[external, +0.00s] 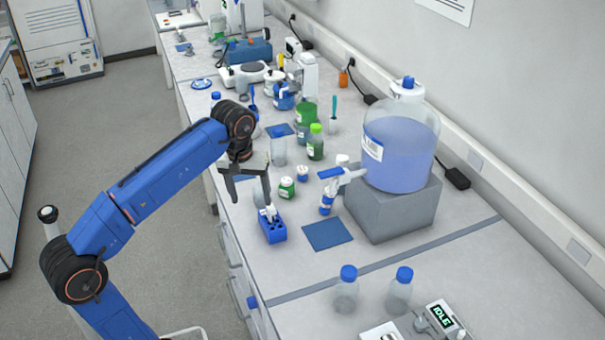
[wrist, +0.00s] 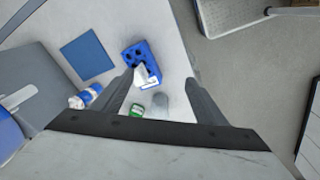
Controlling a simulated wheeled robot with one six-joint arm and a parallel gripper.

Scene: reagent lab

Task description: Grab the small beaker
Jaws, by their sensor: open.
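My gripper (external: 250,200) is open and points down over the near edge of the bench. In the wrist view my gripper (wrist: 160,78) shows two spread fingers with nothing clamped between them. A small clear vessel (external: 259,193), which looks like the small beaker, stands behind the fingers and is partly hidden. In the wrist view the same clear vessel (wrist: 161,103) shows between the fingers, faint and cut off by the gripper body. Contact with the fingers cannot be seen. Another clear beaker (external: 278,152) stands farther back on the bench.
A blue rack (external: 273,232) holding white items stands close in front of the vessel. A green-labelled jar (external: 287,188) stands just right of it.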

